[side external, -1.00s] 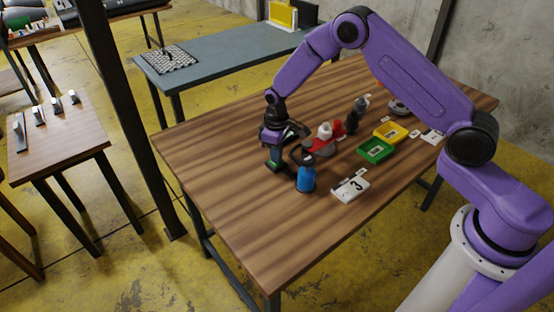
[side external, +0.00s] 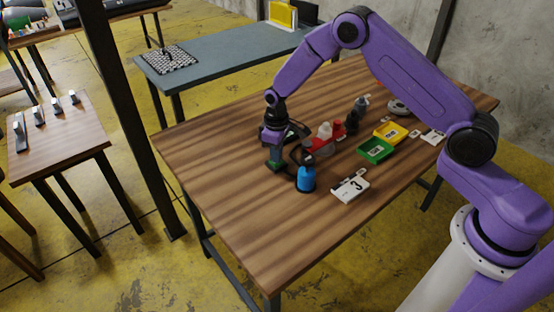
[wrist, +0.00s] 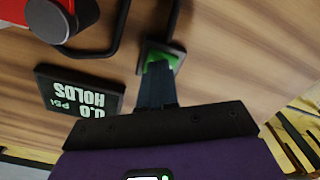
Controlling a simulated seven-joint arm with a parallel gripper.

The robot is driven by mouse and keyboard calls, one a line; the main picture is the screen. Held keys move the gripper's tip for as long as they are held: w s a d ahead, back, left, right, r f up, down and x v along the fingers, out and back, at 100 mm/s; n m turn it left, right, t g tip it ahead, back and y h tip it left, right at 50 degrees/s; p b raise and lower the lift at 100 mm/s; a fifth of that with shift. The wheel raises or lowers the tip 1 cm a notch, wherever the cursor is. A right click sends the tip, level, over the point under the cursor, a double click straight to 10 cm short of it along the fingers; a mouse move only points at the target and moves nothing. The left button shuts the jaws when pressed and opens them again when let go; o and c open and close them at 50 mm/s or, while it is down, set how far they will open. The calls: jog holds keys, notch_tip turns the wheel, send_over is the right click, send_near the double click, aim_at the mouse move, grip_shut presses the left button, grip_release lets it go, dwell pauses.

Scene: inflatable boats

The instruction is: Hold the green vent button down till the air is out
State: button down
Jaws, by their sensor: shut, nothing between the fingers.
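The green vent button (wrist: 160,62) sits in a small dark housing in the wrist view. My gripper (wrist: 158,75) is shut, and its fingertips are down at the button, covering part of it. They appear to touch it, but how far it is pressed is hidden. In the side view my gripper (side external: 275,158) points straight down at the left of the row of things on the table. A dark display (wrist: 78,95) beside the fingers shows, upside down, "0.0 PSI" and "HOLDS". A blue rounded object (side external: 306,180) with a dark top stands just in front of my gripper.
A red piece (wrist: 15,12) with a dark round knob lies near the display, beside a black looped tube or bar. A white card marked 3 (side external: 351,187), a green tray (side external: 375,151) and a yellow tray (side external: 390,132) lie to the right. The wooden table's front left is clear.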

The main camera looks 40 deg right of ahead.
jog(key=shift+r, duration=2.65)
jog(key=shift+r, duration=0.1)
jog(key=s+a+r+n, duration=0.2)
jog(key=s+r, duration=0.4)
jog(key=s, duration=0.3)
jog(key=s+a+r+n, duration=0.1)
jog(key=s+a+r, duration=0.2)
jog(key=s+r, duration=0.5)
jog(key=s+d+r+n, duration=0.1)
jog(key=s+d, duration=0.3)
jog(key=s, duration=0.7)
jog(key=s+d+r+n, duration=0.1)
jog(key=s+d, duration=0.3)
jog(key=s, duration=0.6)
jog(key=shift+s+d+r+n, duration=0.25)
jog(key=shift+s+d+n, duration=0.1)
jog(key=shift+n, duration=0.45)
